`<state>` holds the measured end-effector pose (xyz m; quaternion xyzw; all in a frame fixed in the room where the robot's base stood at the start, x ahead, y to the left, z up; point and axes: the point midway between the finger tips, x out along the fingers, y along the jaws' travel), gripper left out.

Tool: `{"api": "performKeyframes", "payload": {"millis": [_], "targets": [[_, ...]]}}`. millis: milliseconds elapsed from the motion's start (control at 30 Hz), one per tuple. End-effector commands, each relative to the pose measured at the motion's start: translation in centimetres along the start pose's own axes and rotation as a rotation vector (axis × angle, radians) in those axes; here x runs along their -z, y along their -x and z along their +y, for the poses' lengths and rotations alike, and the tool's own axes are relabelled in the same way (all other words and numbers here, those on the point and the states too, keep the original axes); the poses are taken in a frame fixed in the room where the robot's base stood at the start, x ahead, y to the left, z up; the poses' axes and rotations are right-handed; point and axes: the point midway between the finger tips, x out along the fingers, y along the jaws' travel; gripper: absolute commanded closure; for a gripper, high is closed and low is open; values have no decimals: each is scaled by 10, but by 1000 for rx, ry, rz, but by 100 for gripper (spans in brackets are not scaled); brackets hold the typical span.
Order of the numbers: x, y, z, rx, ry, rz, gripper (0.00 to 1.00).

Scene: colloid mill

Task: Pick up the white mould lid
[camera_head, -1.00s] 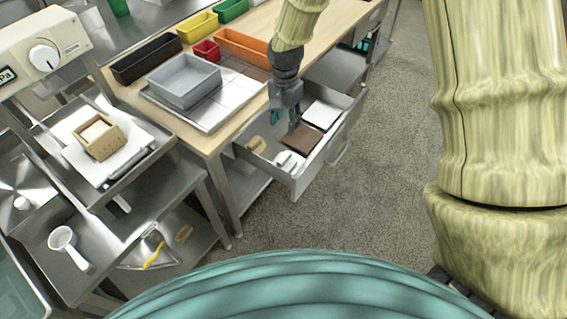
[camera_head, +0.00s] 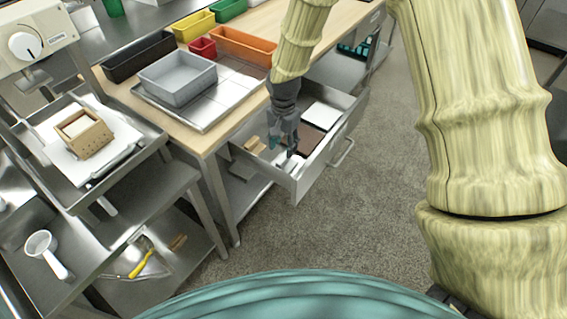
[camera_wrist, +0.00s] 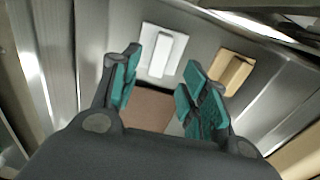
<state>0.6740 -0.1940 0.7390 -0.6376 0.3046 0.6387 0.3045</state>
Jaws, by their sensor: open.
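The white mould lid (camera_wrist: 150,60), a flat white plate with a raised bar handle, lies in the open drawer (camera_head: 308,183). In the head view the lid (camera_head: 297,167) is at the drawer's front end, partly hidden by my gripper (camera_head: 284,148). In the wrist view my gripper (camera_wrist: 162,62) is open and empty, its teal fingers apart. The lid shows beyond and between the fingertips, and I see no contact.
A wooden lid with a bar (camera_wrist: 234,70) lies beside the white one. A brown slab (camera_head: 310,137) and a white slab (camera_head: 321,116) lie farther back in the drawer. The drawer walls stand close around. A grey tub (camera_head: 178,80) stands on the bench above.

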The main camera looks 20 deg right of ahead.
Motion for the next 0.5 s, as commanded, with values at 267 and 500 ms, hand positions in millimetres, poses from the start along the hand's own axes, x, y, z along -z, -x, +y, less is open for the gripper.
{"api": "performKeyframes", "payload": {"millis": [267, 500], "targets": [[0, -17, 0, 0, 1, 0, 55], [-2, -40, 1, -2, 0, -1, 55]]}}
